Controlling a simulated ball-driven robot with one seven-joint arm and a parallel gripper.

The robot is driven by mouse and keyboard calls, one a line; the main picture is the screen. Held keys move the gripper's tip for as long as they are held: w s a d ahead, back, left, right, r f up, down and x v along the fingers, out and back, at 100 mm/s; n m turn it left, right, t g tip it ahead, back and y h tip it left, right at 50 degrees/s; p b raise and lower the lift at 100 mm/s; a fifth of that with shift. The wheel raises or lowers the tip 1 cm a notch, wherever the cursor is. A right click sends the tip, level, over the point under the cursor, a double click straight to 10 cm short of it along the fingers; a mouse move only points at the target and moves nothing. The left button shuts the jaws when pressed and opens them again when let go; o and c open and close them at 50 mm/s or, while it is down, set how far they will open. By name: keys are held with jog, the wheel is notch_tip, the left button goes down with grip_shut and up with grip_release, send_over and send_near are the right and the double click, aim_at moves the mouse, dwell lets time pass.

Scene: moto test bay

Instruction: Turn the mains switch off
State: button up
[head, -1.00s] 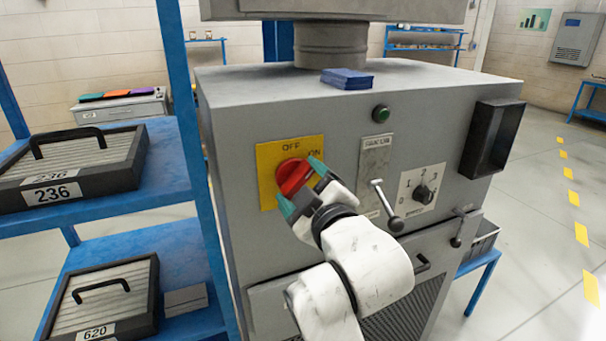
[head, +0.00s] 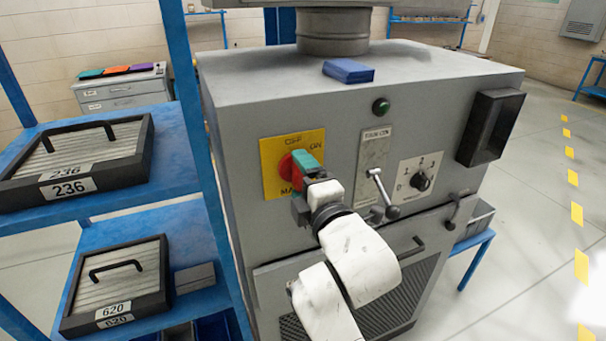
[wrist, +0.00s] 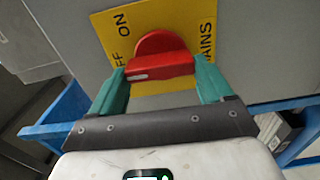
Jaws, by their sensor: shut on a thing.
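The mains switch has a red handle (head: 286,167) on a yellow plate (head: 270,183) on the front of the grey cabinet. The plate reads OFF at the top, ON at the upper right and MAINS below. My gripper (head: 300,183) is shut on the handle and partly hides it in the head view. In the wrist view, the red handle (wrist: 160,68) lies between the two teal fingers, one at each end. Its end with a small pale mark is by the partly hidden OFF label. The handle stands about upright on the plate.
Right of the switch are a green button (head: 381,106), a small lever (head: 384,194), a black rotary knob (head: 420,181) and a black box-like handle (head: 490,128). A blue shelf rack (head: 150,205) with numbered cases stands close on the left. Floor at the right is clear.

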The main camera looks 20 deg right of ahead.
jog(key=shift+a+f, duration=0.1)
dwell(0.5)
jog(key=o, duration=1)
jog(key=shift+c, duration=0.2)
jog(key=shift+s, duration=0.1)
jog(key=s+b, duration=0.2)
jog(key=s, duration=0.8)
jog(key=shift+s, duration=0.3)
